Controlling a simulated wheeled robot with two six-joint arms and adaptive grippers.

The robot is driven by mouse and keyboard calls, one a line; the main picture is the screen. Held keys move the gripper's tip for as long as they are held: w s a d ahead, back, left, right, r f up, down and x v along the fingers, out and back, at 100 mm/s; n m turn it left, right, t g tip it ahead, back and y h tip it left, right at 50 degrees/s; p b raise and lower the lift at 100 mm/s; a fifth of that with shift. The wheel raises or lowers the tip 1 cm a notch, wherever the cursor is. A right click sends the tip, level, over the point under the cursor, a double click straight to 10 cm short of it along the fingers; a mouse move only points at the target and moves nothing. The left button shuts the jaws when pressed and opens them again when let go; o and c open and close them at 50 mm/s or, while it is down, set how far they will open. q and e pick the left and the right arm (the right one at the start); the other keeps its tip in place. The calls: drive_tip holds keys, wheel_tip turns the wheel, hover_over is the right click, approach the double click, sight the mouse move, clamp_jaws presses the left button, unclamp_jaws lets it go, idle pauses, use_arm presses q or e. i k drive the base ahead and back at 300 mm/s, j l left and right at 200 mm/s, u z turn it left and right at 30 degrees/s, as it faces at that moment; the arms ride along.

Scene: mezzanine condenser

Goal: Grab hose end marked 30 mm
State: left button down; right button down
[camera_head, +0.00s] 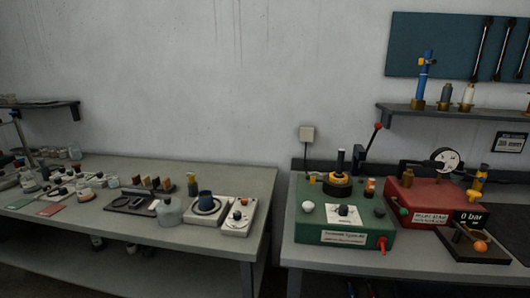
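I cannot make out a hose end marked 30 mm; no 30 mm label is readable. A red fitting (383,244) sticks out of the front of the green machine (318,226). I cannot tell whether any of these is a hose end. Neither of my grippers is in view.
The left table (120,242) holds glassware and a hotplate (207,209). A gap separates the two benches. Tools hang on a blue board (430,45).

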sight(340, 161)
drive_tip(key=i+j+z, duration=0.25)
drive_tip(key=i+j, duration=0.65)
drive_tip(key=i, duration=0.1)
